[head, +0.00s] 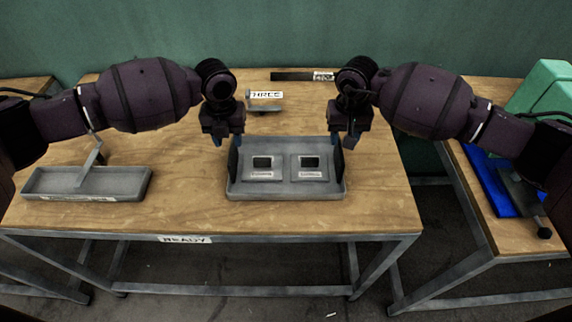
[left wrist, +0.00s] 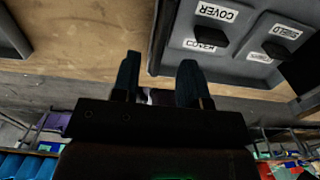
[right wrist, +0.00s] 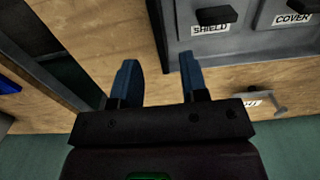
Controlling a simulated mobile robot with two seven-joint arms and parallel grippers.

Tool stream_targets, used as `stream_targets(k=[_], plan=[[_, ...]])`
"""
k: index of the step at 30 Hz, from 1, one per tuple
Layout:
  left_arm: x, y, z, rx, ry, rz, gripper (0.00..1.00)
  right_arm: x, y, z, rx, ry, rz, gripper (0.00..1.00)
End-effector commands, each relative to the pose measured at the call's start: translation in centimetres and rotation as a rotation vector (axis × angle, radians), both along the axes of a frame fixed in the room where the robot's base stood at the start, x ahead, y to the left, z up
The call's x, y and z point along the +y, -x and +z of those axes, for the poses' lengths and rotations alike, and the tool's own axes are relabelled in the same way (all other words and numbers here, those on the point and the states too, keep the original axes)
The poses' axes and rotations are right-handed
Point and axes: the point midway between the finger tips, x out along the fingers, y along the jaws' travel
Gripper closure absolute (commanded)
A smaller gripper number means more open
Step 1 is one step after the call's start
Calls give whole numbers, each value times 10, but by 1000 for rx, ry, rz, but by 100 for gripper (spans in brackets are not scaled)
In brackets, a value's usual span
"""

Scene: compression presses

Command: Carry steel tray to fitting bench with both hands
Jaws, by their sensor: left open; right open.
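The grey steel tray (head: 286,194) sits on the wooden bench in the head view. It holds two grey plates with dark blocks, labelled COVER and SHIELD in the wrist views. My left gripper (head: 235,146) is open at the tray's left end wall. In the left wrist view (left wrist: 160,68) its fingers stand either side of the tray's edge. My right gripper (head: 343,146) is open at the right end wall. In the right wrist view (right wrist: 160,66) its fingers likewise stand either side of the edge. Which bench is the fitting bench cannot be read.
The bench under the tray carries a READY label (head: 185,239). Another grey tray (head: 85,184) with an upright handle lies at left. A small bracket stands by a THREE label (head: 265,95) behind. A bench at right holds a blue mat (head: 493,180) and a green box (head: 545,88).

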Motion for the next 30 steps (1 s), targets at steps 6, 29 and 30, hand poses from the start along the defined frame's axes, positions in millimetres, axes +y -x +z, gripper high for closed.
stream_targets(k=[6, 29, 30], plan=[[0, 1, -36, 2, -1, 1, 60, 0, 1, -36, 2, 0, -2, 60], [0, 0, -73, -1, 0, 0, 64, 0, 0, -72, -1, 0, 0, 64], [0, 0, -73, -1, 0, 0, 70, 0, 0, -72, -1, 0, 0, 70]])
